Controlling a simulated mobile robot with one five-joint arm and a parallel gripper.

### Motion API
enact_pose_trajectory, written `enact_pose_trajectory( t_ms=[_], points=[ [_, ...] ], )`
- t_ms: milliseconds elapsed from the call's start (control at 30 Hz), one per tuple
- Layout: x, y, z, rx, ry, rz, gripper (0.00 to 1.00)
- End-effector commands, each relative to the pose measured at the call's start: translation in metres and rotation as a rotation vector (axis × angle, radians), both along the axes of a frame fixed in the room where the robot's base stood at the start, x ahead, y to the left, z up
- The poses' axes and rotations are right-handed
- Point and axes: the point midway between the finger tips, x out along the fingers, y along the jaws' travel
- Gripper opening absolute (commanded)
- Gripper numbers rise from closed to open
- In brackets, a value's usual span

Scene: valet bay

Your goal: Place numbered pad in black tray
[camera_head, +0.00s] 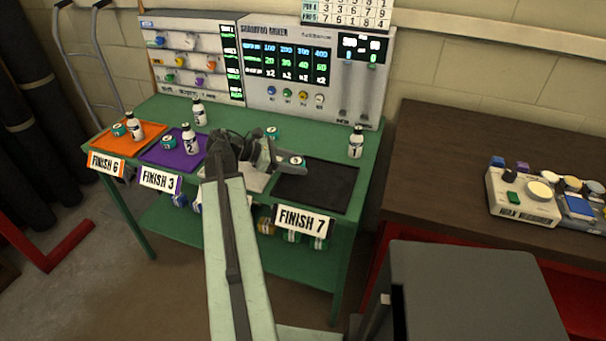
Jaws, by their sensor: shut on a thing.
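The black tray (330,196) lies on the right part of the green table, behind the "FINISH 7" sign. My gripper (294,162) reaches in from the left and is shut on a small numbered pad (296,160) with a pale round top. The pad shows at the tray's back left corner. Its number is too small to read surely, and my fingers hide its sides. I cannot tell its height over the tray. Other teal numbered pads are on the orange tray (107,145), on the purple tray (160,159) and behind my gripper (272,132).
A mixer panel (300,65) backs the table. A brown table (450,160) stands right. The black tray's middle is clear.

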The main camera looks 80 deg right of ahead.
Motion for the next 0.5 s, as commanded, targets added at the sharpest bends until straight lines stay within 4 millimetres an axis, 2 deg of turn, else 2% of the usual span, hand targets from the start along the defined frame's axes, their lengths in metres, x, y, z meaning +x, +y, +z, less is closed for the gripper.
enact_pose_trajectory(
  t_ms=[200,300,400,500],
  points=[
    [-0.007,-0.004,-0.001,0.000,0.000,0.000,0.11],
    [-0.019,-0.008,-0.002,0.000,0.000,-0.002,0.11],
    [-0.018,-0.008,-0.028,0.000,0.000,0.001,0.11],
    [-0.018,-0.008,-0.042,0.000,0.000,0.000,0.11]
  ],
)
